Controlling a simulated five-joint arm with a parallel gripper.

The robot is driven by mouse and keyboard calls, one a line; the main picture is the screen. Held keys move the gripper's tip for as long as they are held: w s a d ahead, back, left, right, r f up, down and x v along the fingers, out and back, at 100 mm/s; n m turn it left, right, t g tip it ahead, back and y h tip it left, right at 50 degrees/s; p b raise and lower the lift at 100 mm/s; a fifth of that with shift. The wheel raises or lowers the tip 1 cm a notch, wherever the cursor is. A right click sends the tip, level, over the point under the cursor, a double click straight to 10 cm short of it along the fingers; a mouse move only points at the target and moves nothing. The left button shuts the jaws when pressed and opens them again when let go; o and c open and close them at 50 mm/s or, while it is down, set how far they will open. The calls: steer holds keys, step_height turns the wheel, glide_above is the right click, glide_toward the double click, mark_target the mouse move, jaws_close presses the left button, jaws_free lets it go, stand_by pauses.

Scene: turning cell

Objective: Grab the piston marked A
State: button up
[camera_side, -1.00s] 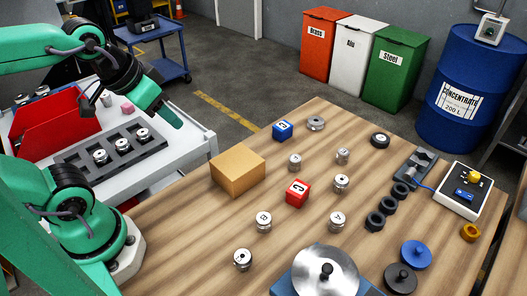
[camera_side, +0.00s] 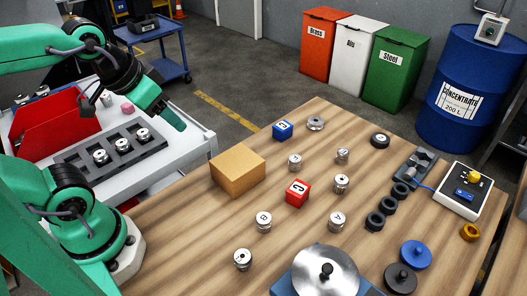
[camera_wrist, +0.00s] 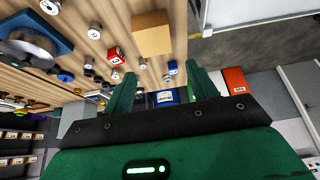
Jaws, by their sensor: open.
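The piston marked A (camera_side: 337,222) is a short silver cylinder with a white top. It stands upright on the wooden table, between the red cube and the large metal disc in the side view. A similar piston marked B (camera_side: 264,222) stands to its left. My gripper (camera_wrist: 160,72) is open, with its two green fingers apart and nothing seen between them. In the side view it hangs over the white cart at the left, well away from the piston marked A. I cannot tell which piston is marked A in the wrist view.
A cardboard box (camera_side: 238,169) stands on the table's left side, between my gripper and the pistons. A red cube (camera_side: 297,194) is behind the pistons A and B. A large metal disc (camera_side: 325,272) on a blue base is in front. Several black rings lie to the right.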

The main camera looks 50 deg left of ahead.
steer(key=shift+w, duration=0.1)
steer(key=m+g, duration=0.3)
steer(key=g, duration=0.3)
glide_above(338, 218)
steer(key=f, duration=1.5)
steer(key=shift+a+f, duration=0.3)
steer(key=shift+f, duration=0.05)
steer(key=shift+d+f, duration=0.3)
steer(key=shift+f, duration=1.35)
steer(key=shift+f, duration=0.1)
